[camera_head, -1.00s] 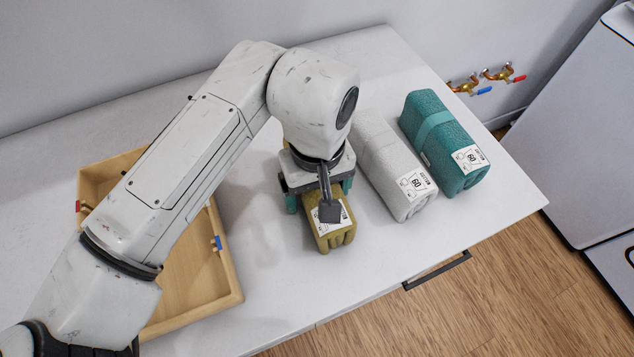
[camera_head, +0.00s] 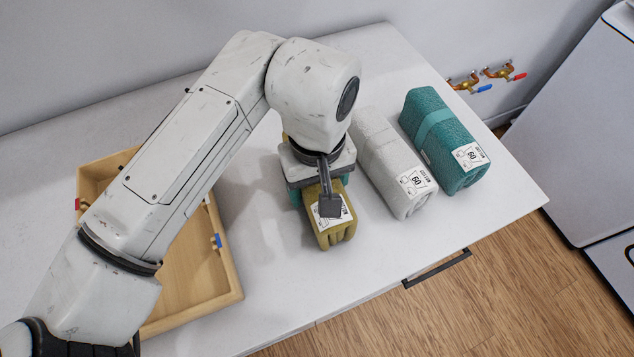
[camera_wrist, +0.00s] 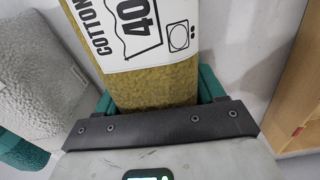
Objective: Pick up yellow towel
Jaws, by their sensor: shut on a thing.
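The yellow towel (camera_head: 338,237) is a folded mustard bundle with a white care label, below my gripper (camera_head: 320,190) in the head view. My gripper is shut on it, with teal fingers on its two sides. In the wrist view, the yellow towel (camera_wrist: 155,85) lies between the fingers of my gripper (camera_wrist: 158,95), its label reading "COTTON 40". The gripper body hides the towel's far part in the head view. I cannot tell clearly how far the towel's underside is from the table.
A white towel roll (camera_head: 380,150) lies close to the right, and a teal towel roll (camera_head: 437,125) beyond it. A wooden tray (camera_head: 228,265) stands left on the white table (camera_head: 290,295), partly behind my arm. The table's front is clear, with a dark handle (camera_head: 437,270) below its edge.

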